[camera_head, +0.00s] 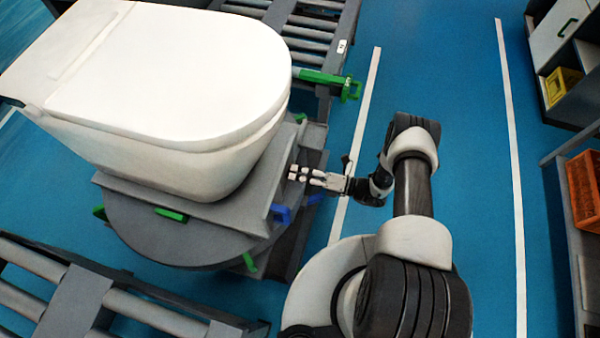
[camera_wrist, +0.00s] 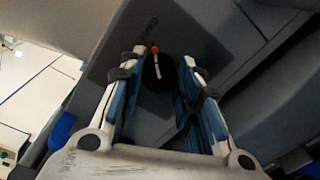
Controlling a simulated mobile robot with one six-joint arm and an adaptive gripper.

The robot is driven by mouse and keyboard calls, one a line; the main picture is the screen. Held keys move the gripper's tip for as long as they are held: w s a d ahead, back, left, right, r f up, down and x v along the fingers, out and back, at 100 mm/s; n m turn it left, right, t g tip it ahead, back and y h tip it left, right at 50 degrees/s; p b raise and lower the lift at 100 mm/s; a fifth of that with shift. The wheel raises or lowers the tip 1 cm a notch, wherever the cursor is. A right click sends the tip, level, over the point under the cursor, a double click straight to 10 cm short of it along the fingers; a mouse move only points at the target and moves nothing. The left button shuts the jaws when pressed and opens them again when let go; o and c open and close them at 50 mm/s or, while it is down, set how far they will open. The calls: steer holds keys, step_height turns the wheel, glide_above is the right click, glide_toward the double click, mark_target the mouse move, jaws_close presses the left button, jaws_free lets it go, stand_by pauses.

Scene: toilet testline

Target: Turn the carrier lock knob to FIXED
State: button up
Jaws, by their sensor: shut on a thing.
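The carrier lock knob (camera_wrist: 156,76) is a dark round knob with a white and orange pointer mark, on a dark plate (camera_wrist: 205,40) in the wrist view. The mark points up in the picture, toward small lettering (camera_wrist: 149,28) that is too blurred to read surely. My gripper (camera_wrist: 164,58) has its two fingers on either side of the knob and is shut on it. In the head view my gripper (camera_head: 296,173) reaches left to the side of the grey carrier (camera_head: 240,208); the knob is too small to make out there.
A white toilet (camera_head: 170,90) sits on the carrier. Roller conveyors lie behind (camera_head: 300,30) and at the front left (camera_head: 110,305). Blue (camera_head: 281,214) and green (camera_head: 249,262) parts stick out of the carrier's edge. Blue floor right of my arm is clear up to the shelves.

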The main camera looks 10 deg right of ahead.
steer(key=o, duration=1.1)
steer(key=shift+c, duration=0.2)
steer(key=shift+d, duration=0.1)
steer(key=v, duration=1.2)
